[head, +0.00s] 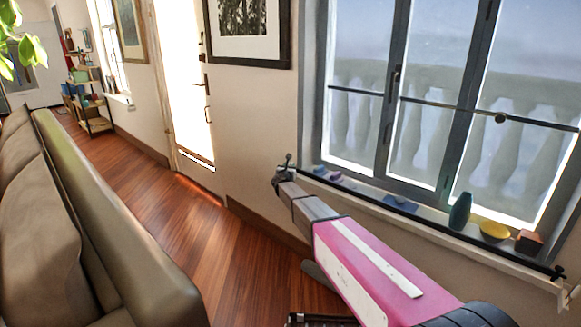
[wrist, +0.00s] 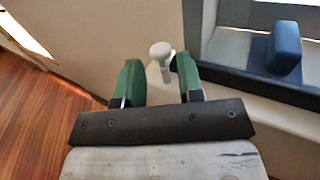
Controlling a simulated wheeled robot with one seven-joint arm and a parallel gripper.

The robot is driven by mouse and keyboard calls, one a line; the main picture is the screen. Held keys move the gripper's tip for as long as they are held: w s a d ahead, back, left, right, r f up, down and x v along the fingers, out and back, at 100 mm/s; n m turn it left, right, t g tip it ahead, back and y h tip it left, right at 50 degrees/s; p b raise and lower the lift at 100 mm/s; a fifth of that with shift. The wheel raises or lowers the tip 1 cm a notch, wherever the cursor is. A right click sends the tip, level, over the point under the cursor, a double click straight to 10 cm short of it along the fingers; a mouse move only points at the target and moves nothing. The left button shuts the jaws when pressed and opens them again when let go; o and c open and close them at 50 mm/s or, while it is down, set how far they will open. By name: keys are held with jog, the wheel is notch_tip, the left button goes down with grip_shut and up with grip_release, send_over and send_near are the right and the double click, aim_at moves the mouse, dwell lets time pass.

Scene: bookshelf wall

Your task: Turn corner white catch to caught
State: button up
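A small white catch (wrist: 161,54) with a round knob and a short stem shows in the wrist view, against the cream wall just left of the window sill's end. My gripper (wrist: 157,68) has two green fingers spread apart. The knob appears in the gap between the fingertips, with space on both sides; I cannot tell whether it is between them or a little beyond. In the head view my gripper (head: 283,165) is at the left end of the sill, and I cannot make out the catch there.
The window sill (head: 430,222) holds a teal vase (head: 460,211), a yellow bowl (head: 495,231), a brown block (head: 529,242) and small blue things. A blue block (wrist: 285,48) stands right of my gripper. A sofa (head: 125,215) is on the left, with open wooden floor between.

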jog(key=shift+w+d, duration=0.2)
jog(key=shift+w, duration=1.2)
jog(key=shift+c, duration=0.3)
jog(key=c, duration=0.5)
jog(key=shift+a+m+h, duration=0.15)
jog(key=shift+m+h, duration=0.25)
jog(key=shift+h, duration=0.2)
jog(key=shift+c, duration=0.2)
jog(key=shift+m+h, duration=0.3)
jog(key=shift+h, duration=0.2)
jog(key=o, duration=0.6)
